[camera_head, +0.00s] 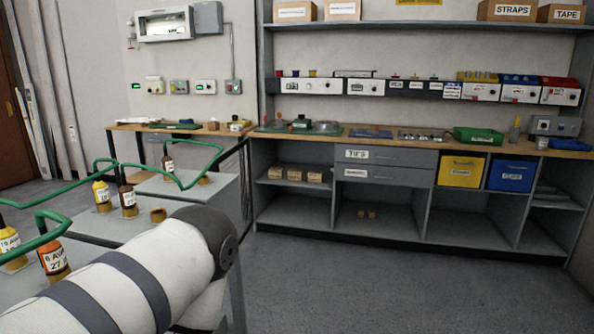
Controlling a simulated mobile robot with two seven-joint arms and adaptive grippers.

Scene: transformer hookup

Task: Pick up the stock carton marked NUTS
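I cannot read the word NUTS on any carton. On the top shelf, two cartons at the left, a white-labelled one (294,12) and another beside it (342,10), have labels too small to read. Cartons marked STRAPS (506,10) and TAPE (566,14) stand at the right end. Several small brown cartons (294,174) sit in the lower left bay of the bench, their labels unreadable. My white and dark-banded left arm fills the lower left. Neither gripper is in view.
The long workbench (350,142) holds a green tray (478,136); yellow (461,171) and blue (511,175) bins sit below. Grey cabinets (200,195) with bottles and green cables stand at the left near my arm. The grey floor (400,285) before the bench is clear.

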